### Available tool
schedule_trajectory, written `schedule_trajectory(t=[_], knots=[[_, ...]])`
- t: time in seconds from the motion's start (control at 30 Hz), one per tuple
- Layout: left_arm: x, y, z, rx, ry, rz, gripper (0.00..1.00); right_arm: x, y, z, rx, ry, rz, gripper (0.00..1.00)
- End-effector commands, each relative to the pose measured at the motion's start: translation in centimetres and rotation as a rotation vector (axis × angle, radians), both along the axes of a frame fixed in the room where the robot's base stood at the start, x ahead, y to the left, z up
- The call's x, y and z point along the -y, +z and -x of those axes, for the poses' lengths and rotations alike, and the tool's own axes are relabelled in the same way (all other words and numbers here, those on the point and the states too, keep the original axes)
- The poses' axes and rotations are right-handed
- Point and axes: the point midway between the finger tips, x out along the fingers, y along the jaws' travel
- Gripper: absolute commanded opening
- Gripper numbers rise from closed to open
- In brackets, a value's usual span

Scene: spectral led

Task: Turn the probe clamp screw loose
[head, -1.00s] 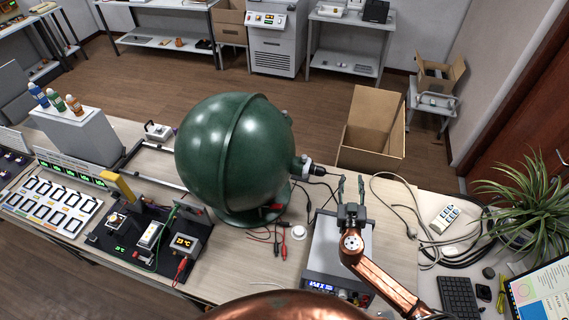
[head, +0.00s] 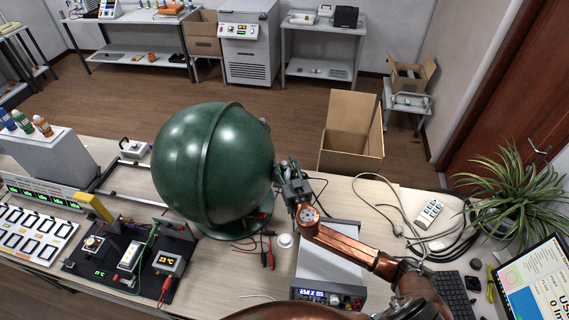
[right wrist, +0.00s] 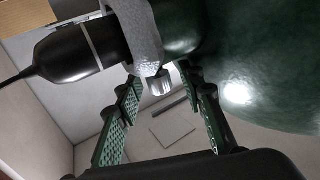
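The probe clamp screw (right wrist: 159,84) is a small silvery knob under a grey clamp collar (right wrist: 140,35) in the right wrist view. A black probe (right wrist: 75,52) with a cable passes into this collar at the side of the green sphere (head: 213,165). My right gripper (head: 284,170) is at the sphere's right side and covers the probe and clamp in the head view. In the right wrist view, its two green-padded fingers stand apart, one on each side of the screw, with visible gaps. My left gripper is not in view.
A grey instrument box (head: 328,262) stands below my right arm. Red and black leads (head: 268,250) and a small white disc (head: 285,240) lie beside the sphere's base. A board with small devices (head: 130,262) is at left. An open cardboard box (head: 350,150) stands behind the table.

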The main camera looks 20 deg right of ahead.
Motion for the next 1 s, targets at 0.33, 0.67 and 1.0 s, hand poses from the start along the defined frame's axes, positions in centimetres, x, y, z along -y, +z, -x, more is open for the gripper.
schedule_trajectory(t=[0.33, 0.67, 1.0], knots=[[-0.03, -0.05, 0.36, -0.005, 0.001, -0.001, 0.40, 0.01, -0.05, -0.06, 0.000, 0.000, 0.000, 0.29], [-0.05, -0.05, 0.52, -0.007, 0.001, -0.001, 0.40, 0.03, -0.05, -0.04, 0.000, -0.001, 0.000, 0.06], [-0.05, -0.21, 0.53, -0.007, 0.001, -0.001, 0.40, 0.05, -0.13, -0.01, 0.000, 0.005, 0.000, 0.00]])
